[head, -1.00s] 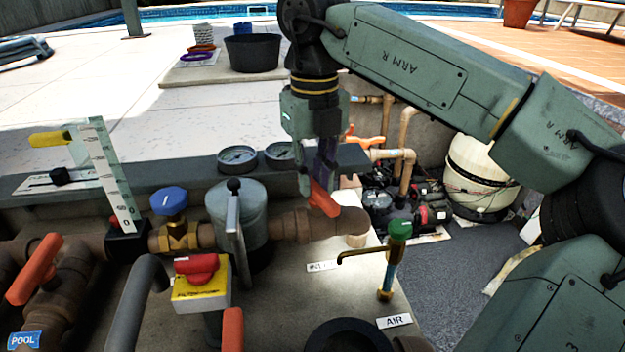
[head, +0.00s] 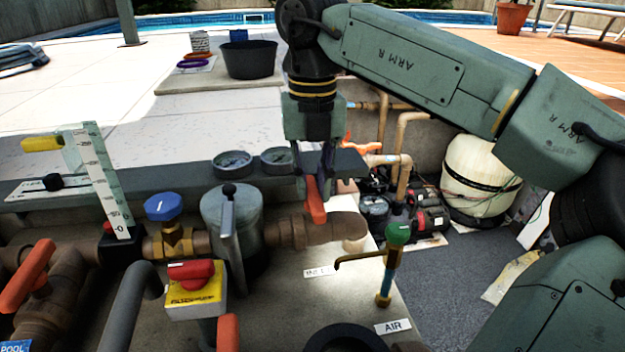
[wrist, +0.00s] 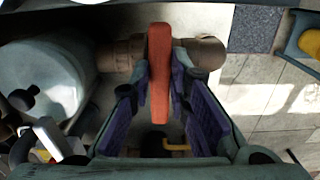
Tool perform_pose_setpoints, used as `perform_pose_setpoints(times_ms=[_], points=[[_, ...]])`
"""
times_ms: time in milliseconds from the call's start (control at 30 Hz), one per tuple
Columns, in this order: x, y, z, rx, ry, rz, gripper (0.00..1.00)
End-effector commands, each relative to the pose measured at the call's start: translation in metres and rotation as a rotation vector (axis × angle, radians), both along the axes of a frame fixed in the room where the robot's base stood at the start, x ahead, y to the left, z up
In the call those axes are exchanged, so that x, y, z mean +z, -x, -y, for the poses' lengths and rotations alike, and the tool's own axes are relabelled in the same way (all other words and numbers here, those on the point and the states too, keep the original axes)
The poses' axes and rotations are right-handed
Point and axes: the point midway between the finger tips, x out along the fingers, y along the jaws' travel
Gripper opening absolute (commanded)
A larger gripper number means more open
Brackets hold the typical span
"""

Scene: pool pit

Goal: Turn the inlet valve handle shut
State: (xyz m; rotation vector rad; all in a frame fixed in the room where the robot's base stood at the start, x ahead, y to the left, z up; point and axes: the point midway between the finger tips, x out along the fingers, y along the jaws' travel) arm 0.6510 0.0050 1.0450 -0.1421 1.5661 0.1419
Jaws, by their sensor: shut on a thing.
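The inlet valve handle (head: 315,203) is an orange lever on the brown pipe, right of the grey-green strainer pot. A small white label (head: 319,271), hard to read, lies on the slab below it. My gripper (head: 317,180) comes down on the lever from above, its fingers on either side of it. In the wrist view the orange lever (wrist: 159,75) stands between the purple finger pads (wrist: 160,100), and lies across the brown pipe (wrist: 205,53). The gripper is shut on the lever. The valve stem under the lever is hidden.
A green-topped tap (head: 397,235) stands close to the right. The strainer pot (head: 225,215) with its upright lever and a blue-knobbed valve (head: 163,207) are to the left. Two gauges (head: 233,163) sit behind. A red switch on a yellow box (head: 193,285) is in front.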

Motion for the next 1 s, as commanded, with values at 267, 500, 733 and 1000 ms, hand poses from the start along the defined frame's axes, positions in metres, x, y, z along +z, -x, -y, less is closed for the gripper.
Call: perform_pose_setpoints(times_ms=[267, 500, 733, 1000], points=[[0.0, 0.0, 0.0, -0.002, 0.0, -0.001, 0.25], [0.0, 0.0, 0.0, 0.0, 0.0, 0.0, 0.37], [0.001, 0.0, 0.0, 0.0, 0.0, 0.0, 0.37], [0.038, -0.001, -0.001, 0.001, -0.002, 0.002, 0.37]])
